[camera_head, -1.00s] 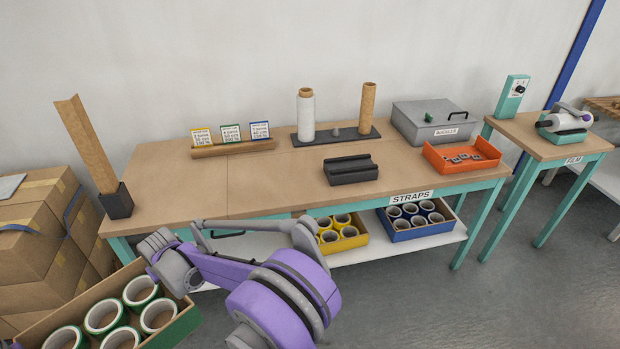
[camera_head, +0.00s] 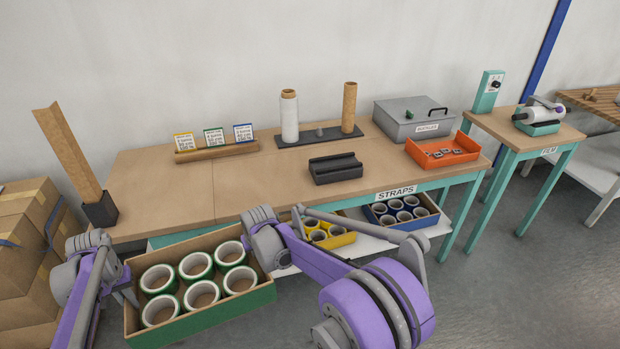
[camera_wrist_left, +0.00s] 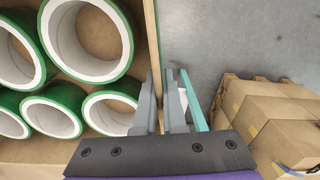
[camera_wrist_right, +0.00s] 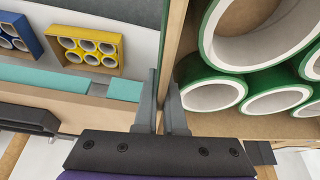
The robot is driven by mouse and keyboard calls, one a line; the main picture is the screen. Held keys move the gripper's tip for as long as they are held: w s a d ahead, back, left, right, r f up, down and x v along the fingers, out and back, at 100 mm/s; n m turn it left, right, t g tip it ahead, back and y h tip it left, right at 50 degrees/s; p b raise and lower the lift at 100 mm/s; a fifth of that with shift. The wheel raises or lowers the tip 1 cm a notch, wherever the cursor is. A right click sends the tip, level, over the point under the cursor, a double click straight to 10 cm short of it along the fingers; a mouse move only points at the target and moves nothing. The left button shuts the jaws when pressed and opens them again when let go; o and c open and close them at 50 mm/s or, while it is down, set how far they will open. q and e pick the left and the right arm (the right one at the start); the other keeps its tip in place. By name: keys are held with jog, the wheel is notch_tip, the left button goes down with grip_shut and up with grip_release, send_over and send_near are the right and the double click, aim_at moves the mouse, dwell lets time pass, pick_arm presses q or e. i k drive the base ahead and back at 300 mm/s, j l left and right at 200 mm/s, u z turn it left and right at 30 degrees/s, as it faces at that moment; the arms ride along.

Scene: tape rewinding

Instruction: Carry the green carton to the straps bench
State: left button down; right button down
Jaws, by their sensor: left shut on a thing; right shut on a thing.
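The green carton (camera_head: 205,325) is an open box with several green-edged tape rolls inside, held in front of the straps bench (camera_head: 243,181) at its left part. My left gripper (camera_head: 122,284) is at the carton's left end; in the left wrist view its fingers (camera_wrist_left: 164,112) are shut on the carton wall. My right gripper (camera_head: 268,252) is at the right end; in the right wrist view its fingers (camera_wrist_right: 172,112) are shut on the opposite wall. The carton looks about level. The STRAPS label (camera_head: 396,192) is on the bench's front edge.
A yellow carton (camera_head: 338,240) and a blue carton (camera_head: 418,221) sit on the bench's lower shelf. On the top are a card stand (camera_head: 217,151), a black cradle (camera_head: 335,169), an orange tray (camera_head: 442,152) and a grey buckles box (camera_head: 412,119). The top's front left is clear. Stacked cardboard boxes (camera_head: 28,250) stand left.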

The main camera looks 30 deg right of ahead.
aim_at(226, 184)
jog(key=i+l+z, duration=0.1)
jog(key=i+z, duration=0.25)
jog(key=i+l, duration=0.1)
jog(key=i, duration=1.05)
